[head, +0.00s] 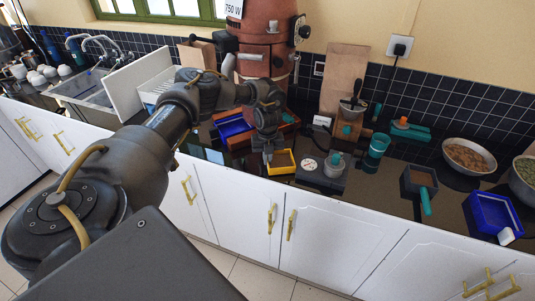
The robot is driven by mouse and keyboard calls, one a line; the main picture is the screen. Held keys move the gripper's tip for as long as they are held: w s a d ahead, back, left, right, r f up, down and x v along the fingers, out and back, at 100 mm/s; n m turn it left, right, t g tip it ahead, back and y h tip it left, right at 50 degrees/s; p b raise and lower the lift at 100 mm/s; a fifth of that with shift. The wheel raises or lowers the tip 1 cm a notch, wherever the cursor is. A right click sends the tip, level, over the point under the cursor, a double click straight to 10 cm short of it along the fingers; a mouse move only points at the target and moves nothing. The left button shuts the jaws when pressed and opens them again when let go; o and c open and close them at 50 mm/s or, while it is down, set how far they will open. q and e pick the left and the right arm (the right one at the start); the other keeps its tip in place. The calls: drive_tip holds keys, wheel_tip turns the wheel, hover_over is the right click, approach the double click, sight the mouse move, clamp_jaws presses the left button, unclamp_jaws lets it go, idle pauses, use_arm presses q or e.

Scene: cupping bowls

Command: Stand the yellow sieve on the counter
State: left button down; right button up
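The yellow sieve (283,170) is a small square frame with a dark inside, at the counter's front edge near the middle of the head view. It looks level; whether it rests on the dark counter (375,191) or hangs just above it I cannot tell. My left gripper (267,158) points down at the sieve's left side, its tips touching or very close to the rim. The fingers are small and dark, so whether they are closed on the rim is unclear. My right gripper is out of view.
Behind my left gripper is a blue tray (232,127). Right of the sieve stand a grey scale-like box (322,177), a teal cup (376,147), a dark box with a teal handle (418,180), a blue sieve (493,213) and a bowl (468,156). A red roaster (264,38) stands behind.

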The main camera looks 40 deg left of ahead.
use_arm(q)
drive_tip(key=shift+f, duration=0.25)
drive_tip(key=c, duration=1.6)
unclamp_jaws()
drive_tip(key=shift+o, duration=0.6)
drive_tip(key=shift+o, duration=1.2)
drive_tip(key=shift+r, duration=0.15)
wheel_tip(320, 180, up, 8)
drive_tip(key=p, duration=0.6)
drive_tip(key=shift+p, duration=0.4)
